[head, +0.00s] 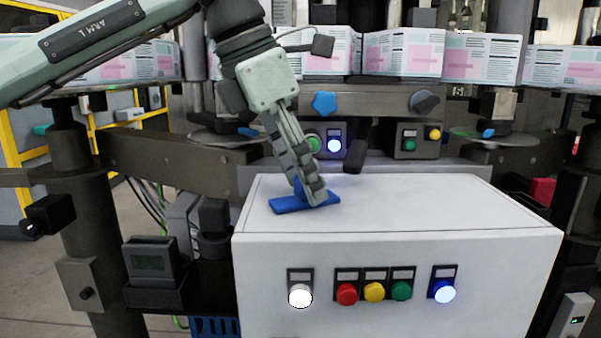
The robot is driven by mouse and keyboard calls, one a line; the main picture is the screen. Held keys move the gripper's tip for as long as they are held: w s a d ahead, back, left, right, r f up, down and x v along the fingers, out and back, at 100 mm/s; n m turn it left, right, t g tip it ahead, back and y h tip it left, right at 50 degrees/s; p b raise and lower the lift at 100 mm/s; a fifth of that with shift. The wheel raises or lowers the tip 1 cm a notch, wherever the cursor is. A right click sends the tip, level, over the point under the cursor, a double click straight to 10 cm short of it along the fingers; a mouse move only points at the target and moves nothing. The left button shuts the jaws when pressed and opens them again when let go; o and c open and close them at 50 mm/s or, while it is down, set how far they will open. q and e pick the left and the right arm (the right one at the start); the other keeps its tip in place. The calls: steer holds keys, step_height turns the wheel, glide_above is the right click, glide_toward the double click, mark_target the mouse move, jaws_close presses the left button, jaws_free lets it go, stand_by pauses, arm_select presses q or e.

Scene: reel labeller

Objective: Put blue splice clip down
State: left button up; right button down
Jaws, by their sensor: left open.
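The blue splice clip (288,206) lies flat on the top of the white control box (420,202), near its left front edge. A raised blue part of it shows between my gripper's fingers. My left gripper (312,198) comes down from above, with its fingertips at the clip, one in front of it. The jaws are open around the raised part. The gripper hides part of the clip, and I cannot tell whether a finger touches it. My right gripper is not in view.
The white box's front carries a white lamp (300,297), red (347,293), yellow and green buttons and a blue lit button (444,291). Dark machine rails and a printed label web (403,52) run behind. The box top right of the clip is clear.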

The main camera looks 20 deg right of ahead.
arm_select(q)
steer(key=shift+r, duration=0.2)
steer(key=p+v, duration=0.1)
steer(key=v, duration=1.1)
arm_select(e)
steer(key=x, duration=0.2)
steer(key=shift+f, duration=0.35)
arm_select(q)
steer(key=shift+f, duration=0.1)
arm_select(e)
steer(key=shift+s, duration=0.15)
